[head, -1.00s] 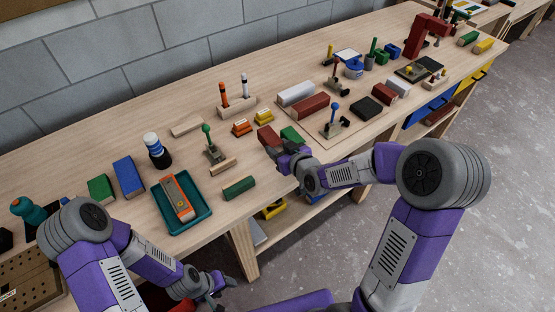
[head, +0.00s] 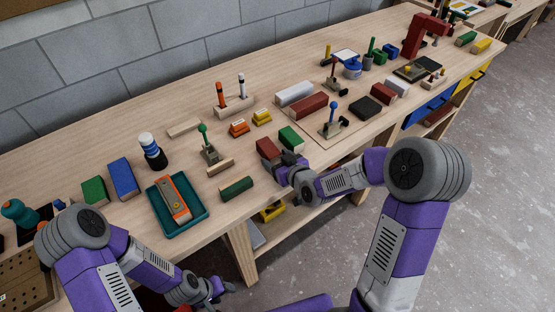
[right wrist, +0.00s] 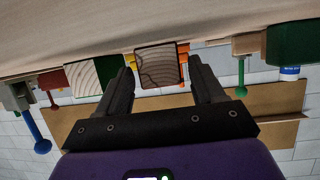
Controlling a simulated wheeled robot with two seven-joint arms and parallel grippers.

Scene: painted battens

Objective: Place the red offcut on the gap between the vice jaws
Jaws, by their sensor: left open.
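The red offcut (head: 268,148), a short red-brown block, lies on the bench near its front edge. My right gripper (head: 284,160) is beside it, low over the bench. In the right wrist view the block's wooden end (right wrist: 160,66) stands between the two open fingers, with a gap on each side. A red vice-like frame (head: 420,36) stands at the far right of the bench; its jaw gap is too small to make out. My left gripper (head: 219,290) is open and empty, low in front of the bench.
A green block (head: 291,138) lies close to the right of the offcut. A teal tray (head: 178,224) stands on the left.

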